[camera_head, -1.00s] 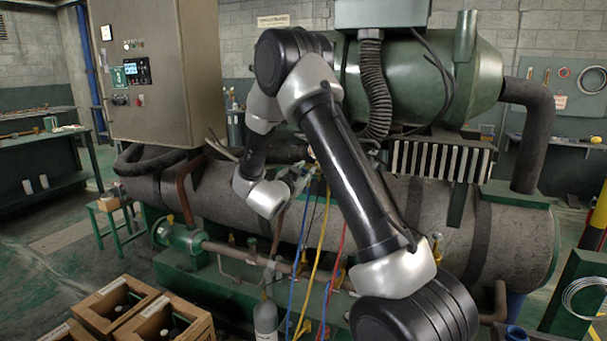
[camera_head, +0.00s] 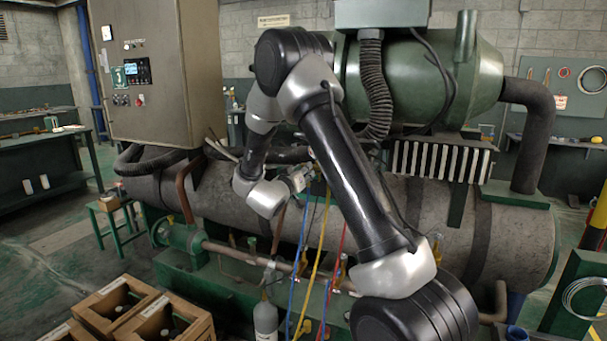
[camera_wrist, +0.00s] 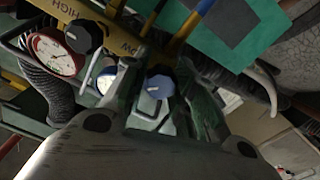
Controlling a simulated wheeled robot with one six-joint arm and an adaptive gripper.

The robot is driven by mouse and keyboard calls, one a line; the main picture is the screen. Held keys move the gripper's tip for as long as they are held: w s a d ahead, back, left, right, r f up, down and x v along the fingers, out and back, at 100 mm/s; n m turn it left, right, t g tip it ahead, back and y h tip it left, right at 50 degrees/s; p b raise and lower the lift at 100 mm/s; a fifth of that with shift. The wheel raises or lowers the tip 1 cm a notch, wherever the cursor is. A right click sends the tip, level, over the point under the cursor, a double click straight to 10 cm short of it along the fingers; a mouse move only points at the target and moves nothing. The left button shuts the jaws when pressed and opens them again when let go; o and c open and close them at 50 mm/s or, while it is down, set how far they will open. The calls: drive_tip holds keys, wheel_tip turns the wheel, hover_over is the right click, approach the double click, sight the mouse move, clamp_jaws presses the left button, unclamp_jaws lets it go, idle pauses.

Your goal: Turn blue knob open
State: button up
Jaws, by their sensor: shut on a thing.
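The knob's face stays visible between the fingers. A black knob (camera_wrist: 84,37) stands to the left, near a red-rimmed gauge (camera_wrist: 52,52). A second gauge (camera_wrist: 105,80) is partly hidden by the left finger. In the head view my gripper (camera_head: 300,178) is small at the manifold, and the knob cannot be made out.
Blue (camera_head: 297,270), yellow (camera_head: 318,262) and red (camera_head: 334,268) hoses hang below the manifold. A large grey tank (camera_head: 480,235) lies behind. A grey cylinder (camera_head: 265,318) stands below. Wooden crates (camera_head: 190,305) are on the floor at lower left.

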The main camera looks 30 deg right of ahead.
drive_tip(key=n, duration=0.5)
drive_tip(key=shift+n, duration=0.3)
drive_tip(key=n, duration=0.5)
drive_tip(key=shift+a+f+n, duration=0.1)
drive_tip(key=shift+n, duration=0.3)
drive_tip(key=o, duration=1)
drive_tip(key=shift+w, duration=0.1)
drive_tip(key=shift+o, duration=0.2)
drive_tip(key=shift+a, duration=0.1)
drive_tip(key=v, duration=1.2)
